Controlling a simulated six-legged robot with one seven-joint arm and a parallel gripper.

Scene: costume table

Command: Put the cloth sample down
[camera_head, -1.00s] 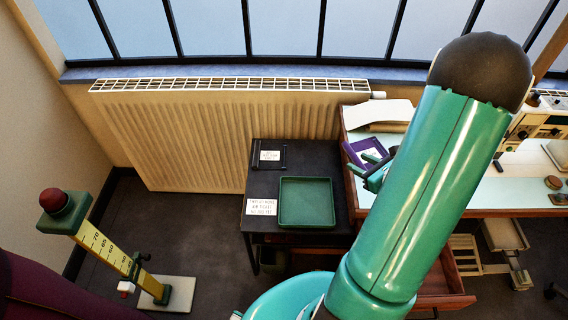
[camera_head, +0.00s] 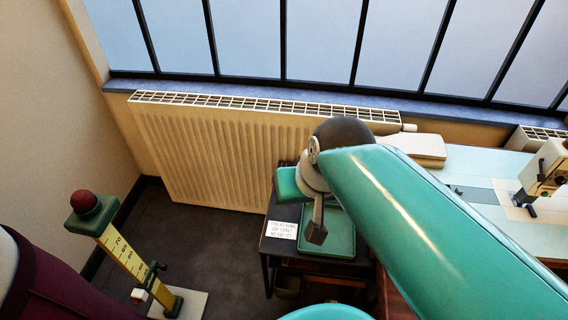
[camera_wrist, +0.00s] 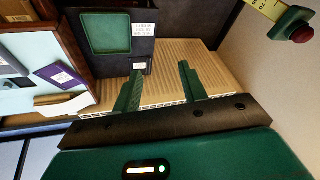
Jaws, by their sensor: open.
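My gripper (camera_wrist: 161,68) is open in the wrist view, with nothing between its two green fingers. In the head view my arm's wrist end is in front of the dark stand, and the fingertips cannot be made out. A purple flat piece with a white label (camera_wrist: 60,75) lies on the pale worktable in the wrist view, apart from the fingers. It may be the cloth sample, but I cannot tell for sure. My arm hides that spot in the head view. A green tray (camera_wrist: 106,33) on the dark stand looks empty; it also shows in the head view (camera_head: 340,242).
A printed card (camera_head: 281,229) lies on the stand beside the tray. The pale worktable (camera_head: 480,190) is to the right. A ribbed radiator (camera_head: 215,155) stands below the window. A yellow measuring post with a red knob (camera_head: 122,250) stands at the left.

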